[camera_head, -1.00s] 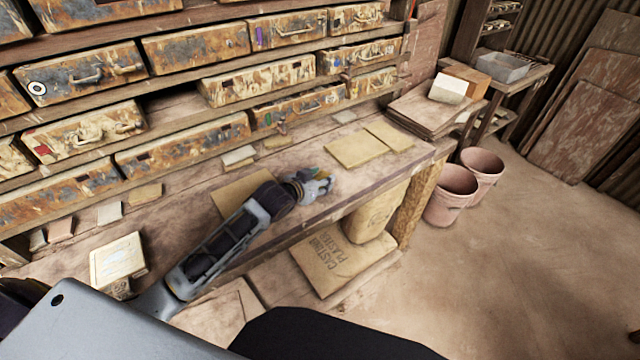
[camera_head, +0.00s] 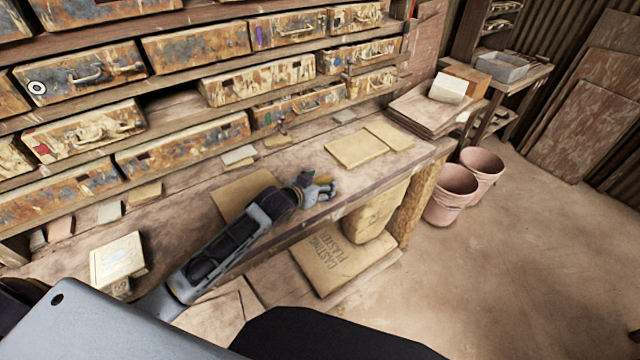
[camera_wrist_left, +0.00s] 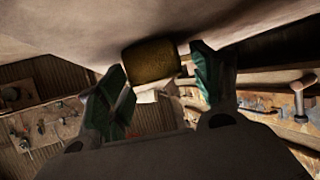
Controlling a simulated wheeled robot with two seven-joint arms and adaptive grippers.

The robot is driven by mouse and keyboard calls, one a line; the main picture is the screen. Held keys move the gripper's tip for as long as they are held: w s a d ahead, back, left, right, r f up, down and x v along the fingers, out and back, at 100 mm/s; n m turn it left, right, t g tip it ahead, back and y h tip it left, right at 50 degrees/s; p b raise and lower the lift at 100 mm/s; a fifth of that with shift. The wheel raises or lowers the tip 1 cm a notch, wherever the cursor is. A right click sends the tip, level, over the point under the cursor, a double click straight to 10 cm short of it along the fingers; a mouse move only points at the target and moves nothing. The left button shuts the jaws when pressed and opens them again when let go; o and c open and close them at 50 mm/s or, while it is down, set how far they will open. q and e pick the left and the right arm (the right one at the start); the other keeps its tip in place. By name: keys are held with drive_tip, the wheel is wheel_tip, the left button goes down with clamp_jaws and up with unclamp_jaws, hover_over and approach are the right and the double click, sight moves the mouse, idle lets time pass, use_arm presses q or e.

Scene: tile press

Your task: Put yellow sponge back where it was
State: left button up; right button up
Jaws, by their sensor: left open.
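The yellow sponge (camera_wrist_left: 150,60) shows dark yellow in the left wrist view, between my open fingertips and against the pale worktop. A gap shows on its right side; on its left the finger is close, and I cannot tell if they touch. My left gripper (camera_head: 322,188) is open at the front edge of the workbench in the head view, and its fingers (camera_wrist_left: 163,82) show in the wrist view. In the head view the hand mostly hides the sponge. My right gripper is not in view.
The workbench (camera_head: 300,165) carries flat tan tiles (camera_head: 355,150) to the right of the hand and another tan slab (camera_head: 240,195) beside the forearm. Stained drawers (camera_head: 180,145) line the back. Plaster bags (camera_head: 340,260) lie below; buckets (camera_head: 452,195) stand on the floor at right.

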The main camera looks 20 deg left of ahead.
use_arm(q)
drive_tip(key=shift+r, duration=0.1)
drive_tip(key=shift+v, duration=6)
drive_tip(key=shift+a, duration=0.1)
